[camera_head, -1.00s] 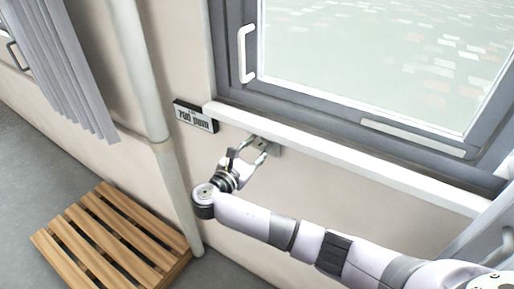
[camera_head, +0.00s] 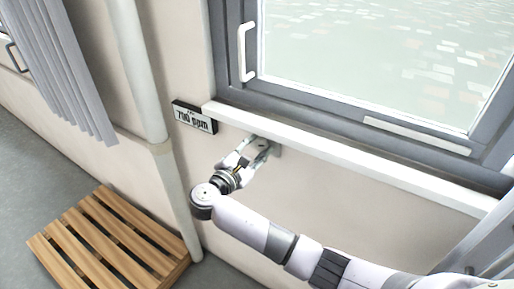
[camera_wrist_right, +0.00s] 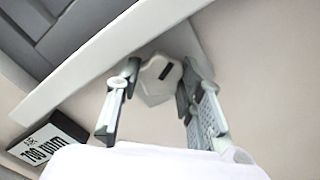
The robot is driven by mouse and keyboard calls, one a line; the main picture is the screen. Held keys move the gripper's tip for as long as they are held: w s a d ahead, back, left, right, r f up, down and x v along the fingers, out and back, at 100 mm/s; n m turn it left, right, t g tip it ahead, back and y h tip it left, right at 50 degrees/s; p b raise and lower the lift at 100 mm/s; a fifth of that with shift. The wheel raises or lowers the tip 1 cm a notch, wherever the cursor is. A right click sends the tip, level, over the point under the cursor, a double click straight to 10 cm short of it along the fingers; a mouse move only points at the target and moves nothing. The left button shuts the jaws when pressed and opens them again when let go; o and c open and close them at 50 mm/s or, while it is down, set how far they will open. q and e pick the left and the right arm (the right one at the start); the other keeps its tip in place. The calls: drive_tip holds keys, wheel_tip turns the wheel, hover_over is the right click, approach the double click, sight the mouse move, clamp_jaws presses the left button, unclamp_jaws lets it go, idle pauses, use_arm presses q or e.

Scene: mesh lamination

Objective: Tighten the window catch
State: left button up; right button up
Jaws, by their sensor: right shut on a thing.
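A pale, many-sided knob with a dark slot (camera_wrist_right: 158,82) sits on the wall just under the white window sill; I take it as the window catch. My right gripper (camera_head: 268,149) reaches up to it from below. In the right wrist view its two fingers (camera_wrist_right: 160,70) stand on either side of the knob, shut on it. In the head view only a small grey part (camera_head: 278,150) of the catch shows beyond the fingers. My left gripper is in neither view.
The white sill (camera_head: 350,158) runs close above the gripper. The grey-framed window has a white handle (camera_head: 246,52). A ppm display (camera_head: 194,117) hangs left of the gripper. A pale pipe (camera_head: 140,75), a grey curtain (camera_head: 62,65) and a wooden slatted platform (camera_head: 110,240) are at left.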

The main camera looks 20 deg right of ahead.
drive_tip(key=o, duration=1.2)
drive_tip(key=shift+c, duration=0.2)
drive_tip(key=v, duration=0.8)
drive_tip(key=shift+f, duration=0.1)
